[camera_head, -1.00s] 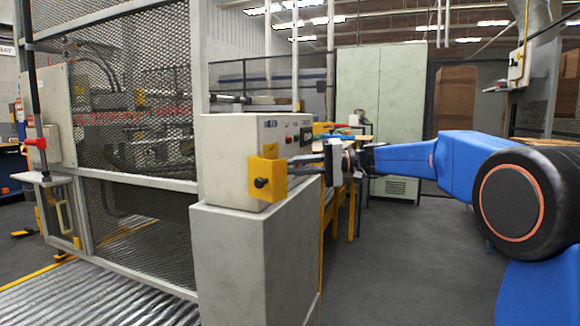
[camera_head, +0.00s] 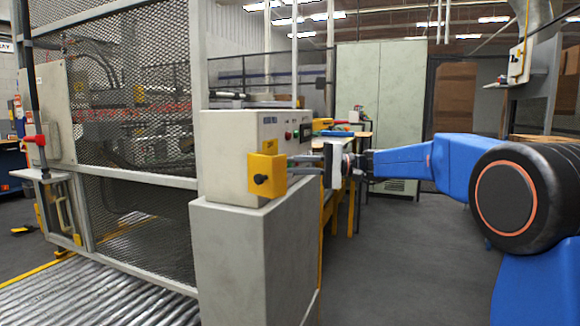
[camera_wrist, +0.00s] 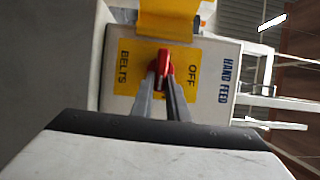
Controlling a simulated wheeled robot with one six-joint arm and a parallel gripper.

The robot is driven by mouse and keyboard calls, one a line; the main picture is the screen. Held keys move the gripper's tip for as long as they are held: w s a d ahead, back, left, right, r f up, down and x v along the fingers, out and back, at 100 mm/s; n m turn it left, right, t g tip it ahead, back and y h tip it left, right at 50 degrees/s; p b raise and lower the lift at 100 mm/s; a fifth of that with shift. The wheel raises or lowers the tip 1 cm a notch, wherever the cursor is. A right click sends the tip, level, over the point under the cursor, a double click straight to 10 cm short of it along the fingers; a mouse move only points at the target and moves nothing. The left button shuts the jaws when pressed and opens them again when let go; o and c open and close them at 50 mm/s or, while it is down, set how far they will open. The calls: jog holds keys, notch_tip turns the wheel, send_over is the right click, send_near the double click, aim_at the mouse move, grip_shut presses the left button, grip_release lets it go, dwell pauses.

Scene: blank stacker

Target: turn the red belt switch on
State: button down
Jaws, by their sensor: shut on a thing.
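The red belt switch (camera_wrist: 165,60) sits on a yellow label plate (camera_wrist: 122,85) in the wrist view. The plate reads BELTS on the left and OFF on the right; the other marking is hidden by the fingers. My gripper (camera_wrist: 162,80) is shut on the red switch, one finger on each side of it. In the head view my gripper (camera_head: 292,161) reaches from the right to the face of the pale control box (camera_head: 228,150). The switch itself is hidden there behind the yellow housing.
A yellow housing (camera_head: 267,170) with a black knob juts from the control box, close beside my fingers. The box stands on a grey pedestal (camera_head: 240,250). A mesh cage (camera_head: 120,120) and roller conveyor (camera_head: 100,300) are at left. Open floor (camera_head: 400,260) lies to the right.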

jog(key=c, duration=1.7)
grip_release()
jog(key=d, duration=1.7)
jog(key=shift+w+d+f, duration=0.1)
jog(key=shift+w+d, duration=0.15)
jog(key=shift+w, duration=0.15)
jog(key=s+a+f+m+t+h, duration=0.1)
jog(key=s+f+h, duration=0.3)
jog(key=s+f, duration=0.45)
jog(key=s+f+m+t+h, duration=0.1)
jog(key=s+f+h, duration=0.35)
jog(key=s, duration=0.75)
jog(key=s+d+f+t+h, duration=0.1)
jog(key=s+d+f+h, duration=0.2)
jog(key=s+d+f, duration=0.2)
jog(key=s+d+f+n+t+h, duration=0.1)
jog(key=s+d+f+h, duration=0.2)
jog(key=s+d+f, duration=0.2)
jog(key=s+d+f+t+h, duration=0.1)
jog(key=s+d+f+h, duration=0.2)
jog(key=s+f, duration=0.6)
jog(key=shift+s+d+f+n+t+h, duration=0.15)
jog(key=shift+s+d, duration=0.15)
jog(key=shift+s, duration=0.25)
jog(key=shift+s+d+r+n+t, duration=0.1)
jog(key=shift+s+d, duration=0.25)
jog(key=shift+s, duration=0.2)
jog(key=shift+s+d+f+n+t+h, duration=0.15)
jog(key=shift+s+d, duration=0.15)
jog(key=shift+s, duration=0.25)
